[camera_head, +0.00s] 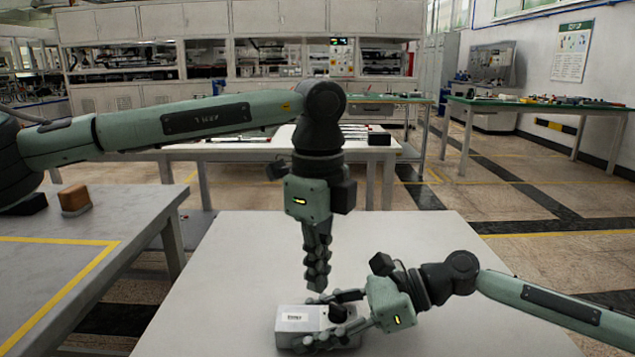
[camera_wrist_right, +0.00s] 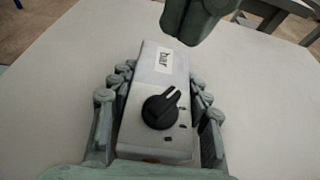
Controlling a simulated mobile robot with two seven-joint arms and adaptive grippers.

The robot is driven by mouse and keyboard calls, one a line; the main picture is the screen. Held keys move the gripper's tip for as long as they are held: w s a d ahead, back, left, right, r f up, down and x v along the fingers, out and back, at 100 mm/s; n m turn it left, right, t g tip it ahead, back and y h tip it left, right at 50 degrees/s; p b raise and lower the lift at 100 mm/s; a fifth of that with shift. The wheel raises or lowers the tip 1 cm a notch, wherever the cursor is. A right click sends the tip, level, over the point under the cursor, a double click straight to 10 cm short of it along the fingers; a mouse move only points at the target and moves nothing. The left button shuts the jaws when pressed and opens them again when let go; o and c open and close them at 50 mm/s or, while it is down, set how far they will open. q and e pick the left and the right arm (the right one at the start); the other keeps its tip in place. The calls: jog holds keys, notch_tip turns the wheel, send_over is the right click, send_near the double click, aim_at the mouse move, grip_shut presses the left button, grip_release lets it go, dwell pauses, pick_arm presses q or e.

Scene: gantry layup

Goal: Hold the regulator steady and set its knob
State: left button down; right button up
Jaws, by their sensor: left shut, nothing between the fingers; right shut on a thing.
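The regulator (camera_head: 294,323) is a light grey box with a white label, lying on the white table in the head view. My right gripper (camera_head: 340,318) is shut on its sides, coming from the right. In the right wrist view the regulator (camera_wrist_right: 150,73) lies between the two fingers of my right gripper (camera_wrist_right: 158,105). Its black knob (camera_wrist_right: 160,110) sits on the upper face, with small dark marks beside it. My left gripper (camera_head: 317,280) points down above the regulator, shut and empty. Its fingertips also show at the top of the right wrist view (camera_wrist_right: 197,22), apart from the knob.
The white table (camera_head: 220,290) is otherwise clear around the regulator. A grey table (camera_head: 60,255) at the left carries a brown block (camera_head: 74,199). Behind stand another white table (camera_head: 230,152) with items on it and a green-topped bench (camera_head: 540,103).

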aim_at(327, 307)
pick_arm(q)
jog(key=shift+f, duration=1.95)
jog(key=shift+d, duration=0.25)
jog(key=shift+w+d, duration=0.1)
jog(key=shift+w, duration=0.1)
jog(key=shift+w+d, duration=0.35)
jog(key=shift+w, duration=0.3)
jog(key=shift+w+d, duration=0.1)
jog(key=shift+w, duration=0.1)
